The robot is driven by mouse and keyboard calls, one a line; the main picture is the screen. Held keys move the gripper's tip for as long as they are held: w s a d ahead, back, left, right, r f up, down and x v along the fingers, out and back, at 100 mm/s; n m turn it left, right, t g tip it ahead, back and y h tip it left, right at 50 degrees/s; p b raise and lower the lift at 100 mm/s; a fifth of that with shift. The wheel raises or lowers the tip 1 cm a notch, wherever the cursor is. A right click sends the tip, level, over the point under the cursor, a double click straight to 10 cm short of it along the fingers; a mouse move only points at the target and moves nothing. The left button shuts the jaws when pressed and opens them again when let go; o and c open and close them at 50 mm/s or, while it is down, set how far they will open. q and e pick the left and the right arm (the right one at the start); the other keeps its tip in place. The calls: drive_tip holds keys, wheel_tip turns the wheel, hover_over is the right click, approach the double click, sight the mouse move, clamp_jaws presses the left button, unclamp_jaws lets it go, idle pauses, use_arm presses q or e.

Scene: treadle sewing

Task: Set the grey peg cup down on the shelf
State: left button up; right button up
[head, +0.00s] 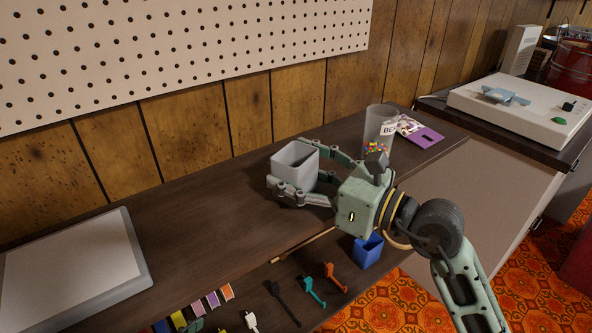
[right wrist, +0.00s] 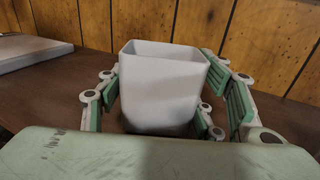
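The grey peg cup (head: 293,162) is a pale, square, open-topped cup, empty as far as I can see and roughly upright. My right gripper (head: 298,170) has its green fingers on both sides of it and looks shut on it. In the right wrist view the cup (right wrist: 163,92) stands between the finger pads (right wrist: 165,95). The dark brown shelf (head: 205,215) runs below it, along the wood wall. The lower finger hides the cup's base in the head view, so I cannot tell if it touches the shelf.
A grey flat panel (head: 75,268) lies at left. A blue cup (head: 368,251) and several small coloured tools sit below the shelf's front edge. The shelf left of the cup is clear.

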drive_tip(key=o, duration=0.3)
drive_tip(key=shift+o, duration=0.2)
drive_tip(key=shift+d, duration=0.1)
drive_tip(key=v, duration=1.2)
